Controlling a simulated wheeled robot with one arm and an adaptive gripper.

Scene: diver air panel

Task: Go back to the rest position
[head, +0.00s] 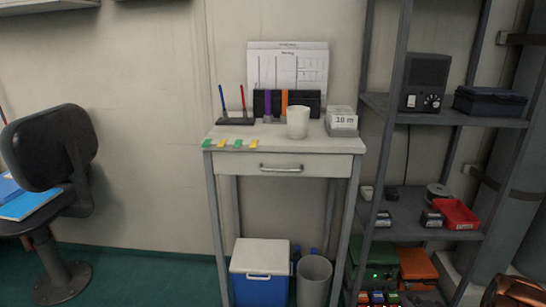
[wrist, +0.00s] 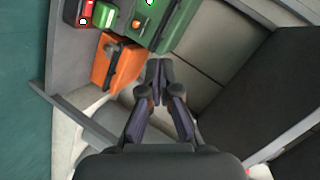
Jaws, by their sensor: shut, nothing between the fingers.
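My gripper (wrist: 159,68) shows in the wrist view with its two dark fingers together and nothing between them. It points toward the lower part of the shelf rack, near an orange case (wrist: 115,62) and a green case (wrist: 168,22). The fingers appear apart from both cases, though the exact distance is hard to tell. In the head view, a small orange part at the bottom right corner may be part of my arm; the gripper itself does not show there.
A narrow table (head: 283,144) with a white cup (head: 297,122) stands mid-view. A grey shelf rack (head: 448,114) is at right, with a red tray (head: 456,213) and the orange case (head: 417,264). A cooler (head: 260,286) and bin (head: 314,283) stand below the table. A chair (head: 50,150) is left.

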